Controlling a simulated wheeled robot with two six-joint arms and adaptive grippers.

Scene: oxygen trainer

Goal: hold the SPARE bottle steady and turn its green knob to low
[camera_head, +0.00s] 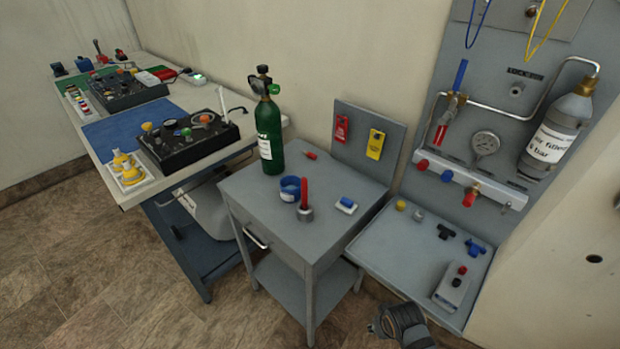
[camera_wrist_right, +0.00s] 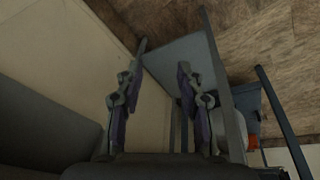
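A green bottle (camera_head: 270,135) stands upright on the grey cart at the centre of the head view. Its white label is turned partly away and I cannot read it. A dark valve with a gauge sits on its top, and a small green knob (camera_head: 273,88) shows at the valve's right side. The knob's setting is too small to read. No gripper touches the bottle. My right gripper (camera_wrist_right: 160,80) is open and empty in the right wrist view, with floor and grey furniture beyond it. My left gripper is not in view.
The cart top (camera_head: 240,195) also holds a blue roll (camera_head: 290,188), a red-handled tool (camera_head: 304,198) and a small blue-and-white item (camera_head: 346,204). A workbench (camera_head: 150,190) with panels stands left. A wall panel (camera_head: 510,75) with gauge and grey cylinder (camera_head: 556,130) stands right.

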